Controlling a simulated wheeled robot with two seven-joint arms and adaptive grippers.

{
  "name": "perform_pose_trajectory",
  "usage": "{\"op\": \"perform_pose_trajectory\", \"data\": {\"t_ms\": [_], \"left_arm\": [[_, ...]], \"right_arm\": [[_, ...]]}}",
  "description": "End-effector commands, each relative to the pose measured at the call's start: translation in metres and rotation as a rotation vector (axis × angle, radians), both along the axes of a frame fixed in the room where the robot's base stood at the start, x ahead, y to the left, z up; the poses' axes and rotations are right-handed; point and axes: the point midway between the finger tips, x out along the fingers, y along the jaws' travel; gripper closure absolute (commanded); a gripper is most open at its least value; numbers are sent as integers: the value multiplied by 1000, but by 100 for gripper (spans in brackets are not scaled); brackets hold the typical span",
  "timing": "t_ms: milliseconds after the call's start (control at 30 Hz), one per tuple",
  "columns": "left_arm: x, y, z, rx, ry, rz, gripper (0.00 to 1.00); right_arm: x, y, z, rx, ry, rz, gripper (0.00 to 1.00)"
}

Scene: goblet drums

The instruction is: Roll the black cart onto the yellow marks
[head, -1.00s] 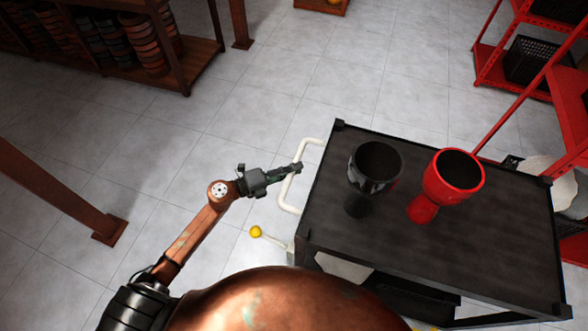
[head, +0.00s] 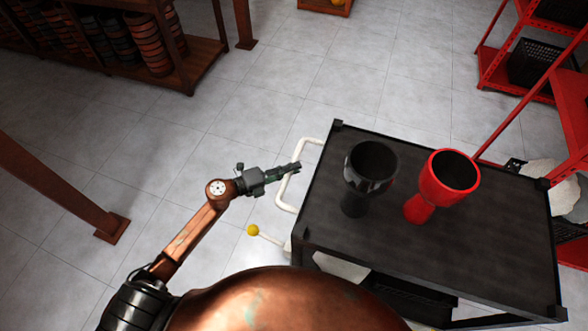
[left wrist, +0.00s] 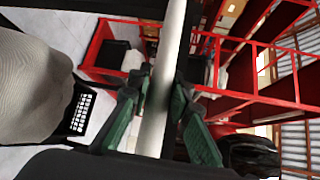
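The black cart (head: 470,245) stands at the right of the head view, with a white tubular handle (head: 303,144) on its left side. My left gripper (head: 296,166) is at this handle. In the left wrist view the white bar (left wrist: 163,95) runs between its green fingers (left wrist: 162,100), which look closed on it from both sides. A black goblet drum (head: 378,162) and a red goblet drum (head: 450,175) stand upright on the cart top. My right gripper is out of view.
A yellow-knobbed lever (head: 253,230) sticks out low on the cart's left side. Red shelving (head: 488,75) stands behind the cart at right. A wooden shelf (head: 190,78) with drums is at upper left, a brown post (head: 60,190) at left. The floor between is clear.

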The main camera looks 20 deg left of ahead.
Motion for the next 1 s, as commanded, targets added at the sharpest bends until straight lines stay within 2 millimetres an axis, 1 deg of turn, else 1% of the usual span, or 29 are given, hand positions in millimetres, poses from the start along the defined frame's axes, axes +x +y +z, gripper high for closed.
{"op": "perform_pose_trajectory", "data": {"t_ms": [33,200,467,567,667,1000], "left_arm": [[0,-1,0,0,0,-2,77],[0,-2,0,-1,0,-3,66],[0,-2,1,-1,-1,-4,66],[-4,2,1,-1,0,-3,66],[-13,12,2,2,0,-2,66],[-60,61,11,1,1,-3,66]], "right_arm": [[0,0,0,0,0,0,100],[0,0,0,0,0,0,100],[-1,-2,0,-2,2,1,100],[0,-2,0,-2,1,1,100],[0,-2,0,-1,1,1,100],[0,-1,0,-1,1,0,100]]}}
